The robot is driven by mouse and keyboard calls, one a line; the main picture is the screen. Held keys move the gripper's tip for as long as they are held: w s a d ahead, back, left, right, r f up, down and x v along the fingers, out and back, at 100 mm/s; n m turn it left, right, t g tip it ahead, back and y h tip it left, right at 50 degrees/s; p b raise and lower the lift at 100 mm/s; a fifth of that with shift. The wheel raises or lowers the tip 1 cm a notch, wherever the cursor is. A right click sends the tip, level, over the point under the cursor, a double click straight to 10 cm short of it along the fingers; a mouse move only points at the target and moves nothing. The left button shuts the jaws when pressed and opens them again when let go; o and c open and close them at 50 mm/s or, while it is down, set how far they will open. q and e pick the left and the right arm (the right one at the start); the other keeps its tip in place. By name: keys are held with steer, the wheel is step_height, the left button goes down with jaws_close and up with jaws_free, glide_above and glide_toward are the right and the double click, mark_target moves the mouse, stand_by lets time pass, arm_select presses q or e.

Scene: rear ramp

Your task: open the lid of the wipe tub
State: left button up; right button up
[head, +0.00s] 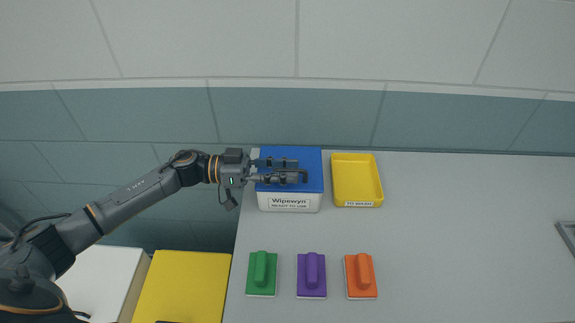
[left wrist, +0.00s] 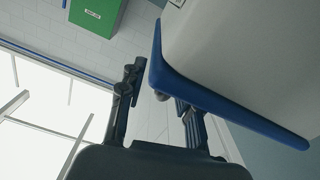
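The wipe tub (head: 290,202) is a white box labelled "Wipewyn, ready to use", at the back left of the grey worktop. Its blue lid (head: 309,158) lies flat on top and looks closed. My left gripper (head: 302,169) reaches in from the left, and its two fingers, spread apart, show against the lid. In the left wrist view the blue lid rim (left wrist: 235,108) runs close by the gripper (left wrist: 148,82), and partly hides one finger. I cannot tell whether a finger touches the lid. My right gripper is not in view.
A yellow tray (head: 378,181) labelled "to wash" stands just right of the tub. Green (head: 262,274), purple (head: 312,275) and orange (head: 361,276) handled blocks lie in a row in front. The worktop's right side is mostly clear. A yellow surface (head: 183,287) is at lower left.

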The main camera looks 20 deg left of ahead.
arm_select(q)
steer(key=shift+w+d, duration=0.1)
steer(key=shift+d, duration=0.2)
jaws_close()
steer(key=shift+f, duration=0.1)
